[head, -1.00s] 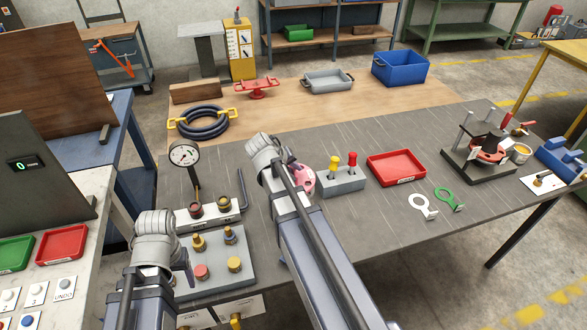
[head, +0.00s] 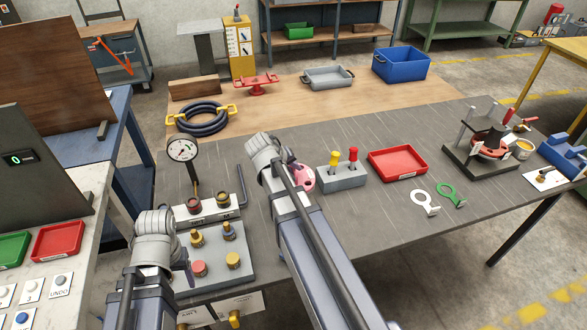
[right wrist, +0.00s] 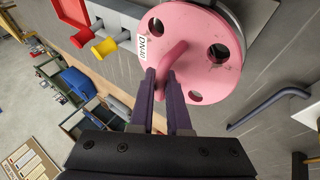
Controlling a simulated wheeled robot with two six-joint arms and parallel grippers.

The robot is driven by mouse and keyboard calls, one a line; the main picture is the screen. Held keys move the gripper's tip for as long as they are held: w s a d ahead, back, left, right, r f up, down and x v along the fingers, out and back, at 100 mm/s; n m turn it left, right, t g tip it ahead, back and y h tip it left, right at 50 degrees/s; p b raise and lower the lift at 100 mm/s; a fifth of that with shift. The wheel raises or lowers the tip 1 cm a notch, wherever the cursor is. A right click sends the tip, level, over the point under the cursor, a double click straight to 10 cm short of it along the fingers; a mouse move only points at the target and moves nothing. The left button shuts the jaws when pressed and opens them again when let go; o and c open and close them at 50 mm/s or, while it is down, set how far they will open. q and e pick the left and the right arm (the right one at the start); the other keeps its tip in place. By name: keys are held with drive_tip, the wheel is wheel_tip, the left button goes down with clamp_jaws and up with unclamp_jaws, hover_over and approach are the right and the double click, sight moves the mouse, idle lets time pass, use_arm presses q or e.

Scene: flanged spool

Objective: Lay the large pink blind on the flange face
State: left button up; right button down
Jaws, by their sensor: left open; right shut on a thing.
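The large pink blind (right wrist: 185,40) is a round pink plate with bolt holes, a white label and a bent handle. My right gripper (right wrist: 165,85) is shut on that handle. In the head view the blind (head: 305,179) shows only partly beside my right arm, over the dark table mat. A grey round edge shows behind it in the wrist view; I cannot tell whether they touch. A fixture with a red flange-like ring (head: 489,146) stands at the table's right end; its flange face is not clear. My left gripper (head: 184,264) is open near the plate of knobs, its fingers mostly hidden.
A grey block (head: 342,176) with yellow and red pegs and a red tray (head: 397,163) lie right of the blind. White (head: 425,203) and green (head: 451,195) ring tags lie near the front edge. A gauge (head: 182,151) stands left. The mat between tray and fixture is clear.

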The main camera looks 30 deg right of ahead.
drive_tip(key=shift+f+b, duration=0.55)
drive_tip(key=shift+b, duration=0.05)
idle(0.3)
drive_tip(key=c, duration=0.8)
unclamp_jaws()
drive_tip(key=shift+s+a, duration=0.1)
drive_tip(key=p+v, duration=0.6)
drive_tip(key=v, duration=0.1)
drive_tip(key=shift+r, duration=0.35)
drive_tip(key=shift+a, duration=0.1)
